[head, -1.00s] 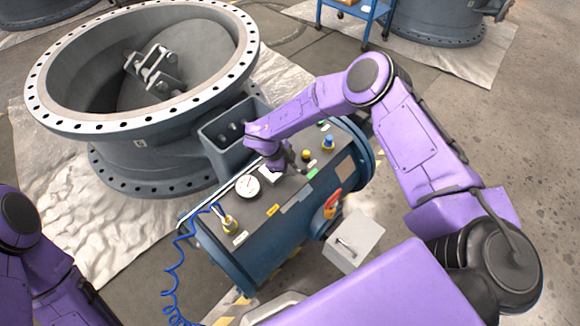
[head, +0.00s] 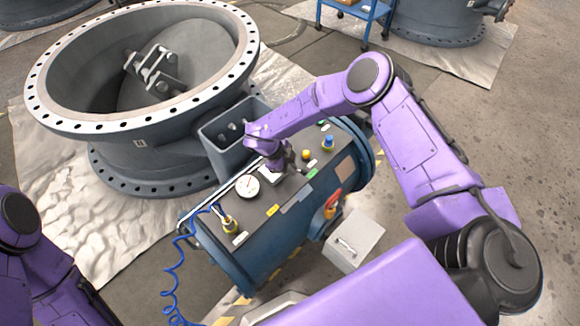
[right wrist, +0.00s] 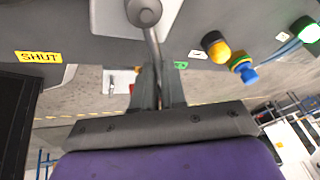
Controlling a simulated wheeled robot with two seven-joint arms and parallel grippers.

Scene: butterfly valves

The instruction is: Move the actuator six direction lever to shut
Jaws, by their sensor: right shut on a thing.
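The actuator is a dark blue-grey cylinder with a flat grey top panel (head: 252,222) in the middle of the head view. Its direction lever (right wrist: 153,42) is a grey rod with a round hub on a pale plate in the right wrist view. My right gripper (right wrist: 158,92) is shut on the lever's lower part; in the head view the right gripper (head: 287,162) hides most of the lever. A yellow SHUT label (right wrist: 39,57) lies left of the lever in the wrist view, and a green label (right wrist: 180,65) lies close to its right. My left gripper is out of view.
A large flanged butterfly valve (head: 150,125) stands left of the actuator. The panel carries a round gauge (head: 248,187), a yellow button (head: 306,155) and a blue fitting (head: 328,143). A blue coiled hose (head: 172,270) hangs at left. A grey box (head: 354,240) stands in front.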

